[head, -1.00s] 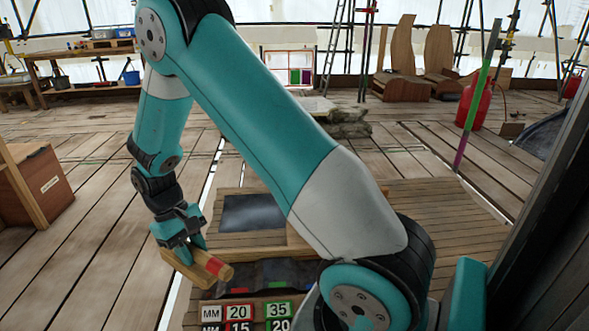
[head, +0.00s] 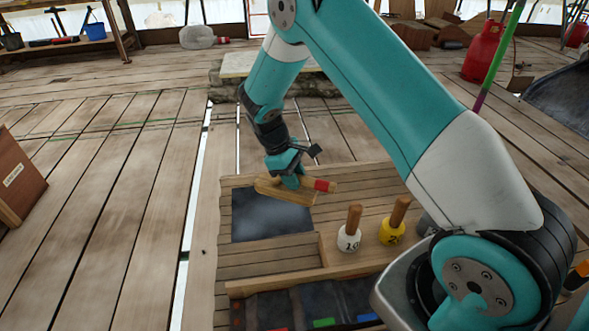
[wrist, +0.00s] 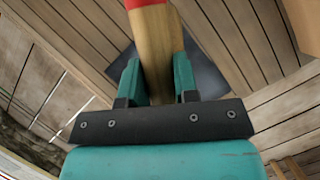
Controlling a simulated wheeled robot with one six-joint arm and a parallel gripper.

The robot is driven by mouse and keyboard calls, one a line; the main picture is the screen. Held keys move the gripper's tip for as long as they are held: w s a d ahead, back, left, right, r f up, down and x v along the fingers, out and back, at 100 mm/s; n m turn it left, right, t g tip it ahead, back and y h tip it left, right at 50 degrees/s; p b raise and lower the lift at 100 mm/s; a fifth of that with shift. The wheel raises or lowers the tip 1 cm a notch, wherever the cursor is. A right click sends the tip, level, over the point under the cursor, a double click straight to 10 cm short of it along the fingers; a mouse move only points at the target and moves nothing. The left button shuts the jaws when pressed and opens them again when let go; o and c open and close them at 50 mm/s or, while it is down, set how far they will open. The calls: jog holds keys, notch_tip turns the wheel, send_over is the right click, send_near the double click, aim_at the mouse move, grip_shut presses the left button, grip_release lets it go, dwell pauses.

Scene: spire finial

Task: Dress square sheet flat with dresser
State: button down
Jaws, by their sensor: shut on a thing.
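The square sheet (head: 262,222) is dark grey and lies on a planked wooden bench top. It looks flat, with a faint sheen; small dents cannot be made out. My gripper (head: 293,178) is shut on the dresser (head: 284,193), a pale wooden bar with a red-banded handle. The dresser lies crosswise over the far edge of the sheet and hides part of it. I cannot tell whether it touches. In the wrist view the dresser (wrist: 154,45) sits between my two fingers, and part of the sheet (wrist: 207,78) shows behind it.
A white-headed tool (head: 349,238) and a yellow-headed tool (head: 391,232) with wooden handles stand right of the sheet. A dark compartment tray (head: 290,306) with coloured tabs lies in front. A stone block with a pale top (head: 235,64) stands behind.

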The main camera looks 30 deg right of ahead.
jog(key=w+d+f+n+t+h+b, duration=0.1)
jog(key=w+d+f+n+t+b, duration=0.1)
jog(key=w+f+n+b, duration=0.2)
notch_tip(320, 180, down, 4)
jog(key=n, duration=0.2)
jog(key=shift+r+n+t+h+b, duration=0.15)
jog(key=shift+n+t+h+b, duration=0.15)
jog(key=shift+n+h, duration=0.1)
jog(key=shift+w, duration=0.1)
jog(key=shift+d+f+b, duration=0.15)
jog(key=shift+f+b, duration=0.5)
jog(key=shift+f, duration=1.2)
jog(key=shift+r, duration=0.15)
notch_tip(320, 180, up, 4)
jog(key=p, duration=0.4)
jog(key=shift+r+p, duration=0.15)
jog(key=shift+p, duration=0.15)
